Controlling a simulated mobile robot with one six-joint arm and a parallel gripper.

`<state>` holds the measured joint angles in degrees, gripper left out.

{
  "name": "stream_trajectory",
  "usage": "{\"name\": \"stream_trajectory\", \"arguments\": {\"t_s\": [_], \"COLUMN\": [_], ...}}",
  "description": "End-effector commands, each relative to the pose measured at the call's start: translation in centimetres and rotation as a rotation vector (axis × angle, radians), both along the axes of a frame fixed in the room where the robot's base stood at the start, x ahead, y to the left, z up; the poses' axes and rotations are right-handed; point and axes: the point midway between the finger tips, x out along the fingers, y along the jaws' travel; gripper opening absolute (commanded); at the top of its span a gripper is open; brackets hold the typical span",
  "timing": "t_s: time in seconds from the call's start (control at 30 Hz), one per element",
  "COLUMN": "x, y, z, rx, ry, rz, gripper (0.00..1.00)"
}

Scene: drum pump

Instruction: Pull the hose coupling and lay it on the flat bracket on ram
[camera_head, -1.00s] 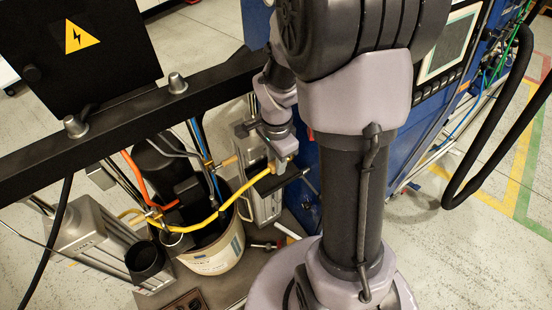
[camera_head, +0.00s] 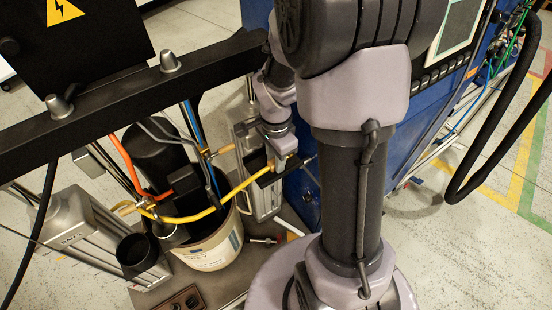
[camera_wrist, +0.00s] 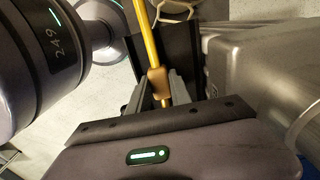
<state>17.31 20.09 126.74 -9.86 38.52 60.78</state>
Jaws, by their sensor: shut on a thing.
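The yellow hose (camera_head: 205,213) runs from the pump over the drum to my gripper (camera_head: 277,165). In the wrist view my gripper (camera_wrist: 160,92) is shut on the brownish hose coupling (camera_wrist: 157,82), with the yellow hose (camera_wrist: 149,35) leading away from it. The flat bracket (camera_head: 268,180) is a black plate on the ram (camera_head: 262,200), just below the gripper. The bracket also shows in the wrist view as a dark plate (camera_wrist: 183,48) behind the coupling. I cannot tell whether the coupling touches the bracket.
A whitish drum (camera_head: 212,258) with the dark pump stands left of the ram. A black crossbar (camera_head: 110,95) spans above it. A grey column (camera_head: 75,215) stands at the left. A blue cabinet (camera_head: 305,190) is close behind my arm on the right.

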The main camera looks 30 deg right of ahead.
Motion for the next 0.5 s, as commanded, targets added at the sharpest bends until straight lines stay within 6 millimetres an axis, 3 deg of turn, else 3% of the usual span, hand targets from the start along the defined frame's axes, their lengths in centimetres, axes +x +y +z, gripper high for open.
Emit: {"name": "stream_trajectory", "arguments": {"t_s": [0.13, 0.17, 0.27, 0.5], "x": [0.01, 0.01, 0.01, -0.07], "y": [0.00, 0.00, 0.00, 0.01], "z": [0.02, 0.02, 0.02, -0.01], "rx": [0.000, 0.000, 0.000, 0.001], "ry": [0.000, 0.000, 0.000, 0.002], "rz": [0.000, 0.000, 0.000, 0.000], "gripper": [0.00, 0.29, 0.48, 0.50]}}
